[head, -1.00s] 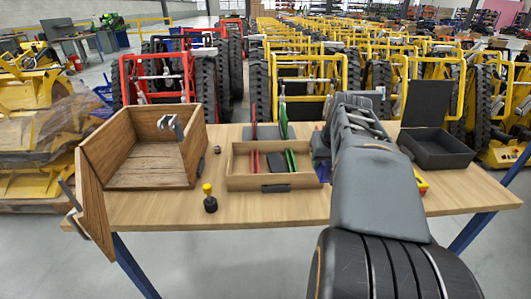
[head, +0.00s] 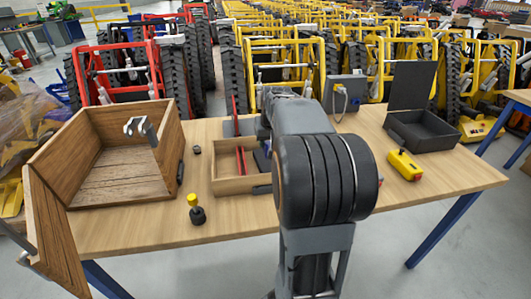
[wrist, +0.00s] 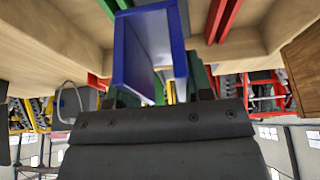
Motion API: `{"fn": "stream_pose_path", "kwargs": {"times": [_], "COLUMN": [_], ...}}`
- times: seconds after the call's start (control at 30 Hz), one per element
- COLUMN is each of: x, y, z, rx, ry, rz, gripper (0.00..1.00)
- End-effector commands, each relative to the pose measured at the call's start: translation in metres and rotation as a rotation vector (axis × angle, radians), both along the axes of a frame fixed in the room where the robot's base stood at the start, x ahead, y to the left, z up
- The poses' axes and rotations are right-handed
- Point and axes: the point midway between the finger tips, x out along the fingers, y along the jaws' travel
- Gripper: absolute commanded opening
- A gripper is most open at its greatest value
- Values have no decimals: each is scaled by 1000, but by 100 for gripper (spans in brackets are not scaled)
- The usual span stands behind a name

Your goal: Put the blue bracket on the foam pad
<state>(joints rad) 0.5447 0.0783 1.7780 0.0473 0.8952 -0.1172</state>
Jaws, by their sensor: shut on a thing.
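The blue bracket (wrist: 132,55) is large in the wrist view, angled in shape, just beyond the dark body of my gripper (wrist: 158,95). My gripper is shut on it; the contact itself is mostly hidden. In the head view my arm covers the gripper, and only a small blue patch shows by the right part of the wooden tray (head: 225,187). The bracket hangs near the tray's red and green dividers; I cannot tell whether it touches anything. I cannot pick out the foam pad for certain.
A wooden crate (head: 60,150) with a metal hook part stands left. A yellow-topped black knob (head: 196,210) and a small black cylinder (head: 197,150) stand between crate and tray. Right are a yellow button box (head: 404,166), a grey socket box (head: 345,92) and an open dark case (head: 436,135).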

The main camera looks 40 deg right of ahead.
Motion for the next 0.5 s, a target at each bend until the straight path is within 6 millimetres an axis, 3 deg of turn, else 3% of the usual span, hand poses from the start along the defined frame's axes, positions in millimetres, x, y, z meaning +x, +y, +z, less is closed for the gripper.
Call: {"fn": "stream_pose_path", "kwargs": {"times": [0.5], "x": [23], "y": [-1], "z": [-32], "rx": [-1], "ry": [0], "rz": [0], "gripper": [13]}}
